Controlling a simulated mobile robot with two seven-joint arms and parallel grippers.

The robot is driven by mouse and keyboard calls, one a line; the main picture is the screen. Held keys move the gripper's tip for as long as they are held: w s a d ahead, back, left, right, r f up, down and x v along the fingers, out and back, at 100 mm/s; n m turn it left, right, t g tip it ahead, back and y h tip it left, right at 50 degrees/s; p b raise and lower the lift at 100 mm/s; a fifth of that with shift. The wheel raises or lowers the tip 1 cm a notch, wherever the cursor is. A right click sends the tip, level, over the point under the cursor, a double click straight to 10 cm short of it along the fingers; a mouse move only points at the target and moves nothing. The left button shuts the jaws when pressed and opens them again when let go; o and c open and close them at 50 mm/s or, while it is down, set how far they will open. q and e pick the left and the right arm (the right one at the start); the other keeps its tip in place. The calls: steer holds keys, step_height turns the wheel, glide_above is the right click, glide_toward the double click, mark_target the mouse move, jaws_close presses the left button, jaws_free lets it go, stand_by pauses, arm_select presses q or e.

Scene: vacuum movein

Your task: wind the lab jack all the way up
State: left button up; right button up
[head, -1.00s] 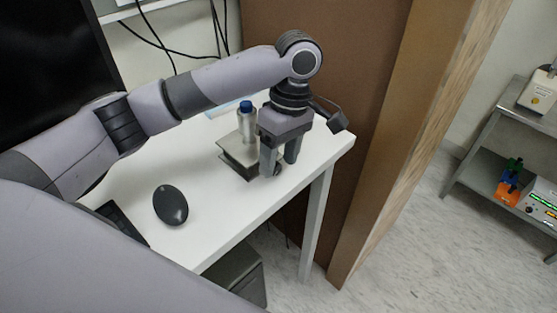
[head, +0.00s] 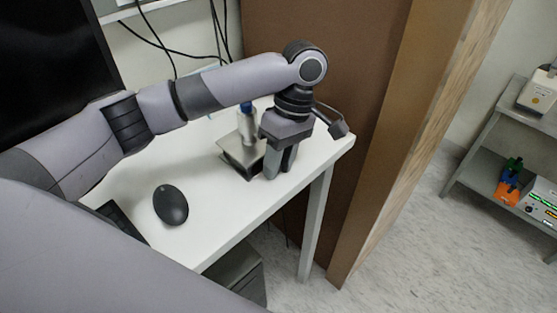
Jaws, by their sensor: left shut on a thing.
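The lab jack (head: 238,153) stands on the white table near its right end, with a light metal top plate and a dark lower part. A bottle with a blue cap (head: 246,122) stands upright on the plate, partly behind my arm. My left gripper (head: 279,165) points down at the right side of the jack. Its fingers are close together, shut on the jack's knob, which the fingers hide. My right gripper is not in view.
A black mouse (head: 170,204) and a keyboard (head: 122,222) lie on the white table (head: 222,218). A brown partition (head: 330,85) stands close at the table's right end. A dark monitor (head: 55,70) is at the left. A grey shelf (head: 480,165) stands far right.

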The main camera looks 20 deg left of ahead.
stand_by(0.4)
arm_select(q)
steer(key=o, duration=1.1)
steer(key=shift+c, duration=0.2)
steer(key=v, duration=0.7)
steer(key=shift+w, duration=0.2)
steer(key=shift+d, duration=0.1)
